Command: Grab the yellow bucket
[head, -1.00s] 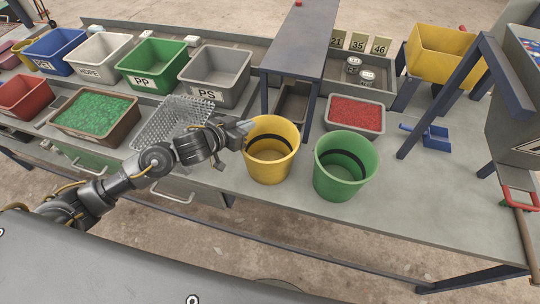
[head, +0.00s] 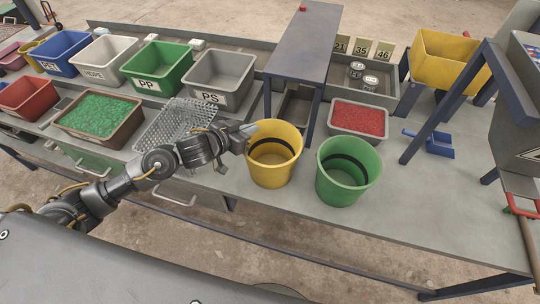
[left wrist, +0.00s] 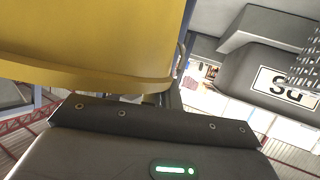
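The yellow bucket (head: 274,165) stands upright on the bench, open at the top, with a dark band inside. In the left wrist view its yellow wall (left wrist: 85,35) fills the upper left, very close. My left gripper (head: 249,130) is at the left side of the bucket's rim in the head view. The fingertips look at or touching the rim, but whether the fingers are closed on it cannot be made out. My right gripper is in neither view.
A green bucket (head: 347,181) stands close on the right. A wire mesh basket (head: 172,127) and a grey PS bin (head: 218,82) are to the left. A tray of red pellets (head: 358,120) and a raised dark table (head: 300,40) stand behind. The bench front right is clear.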

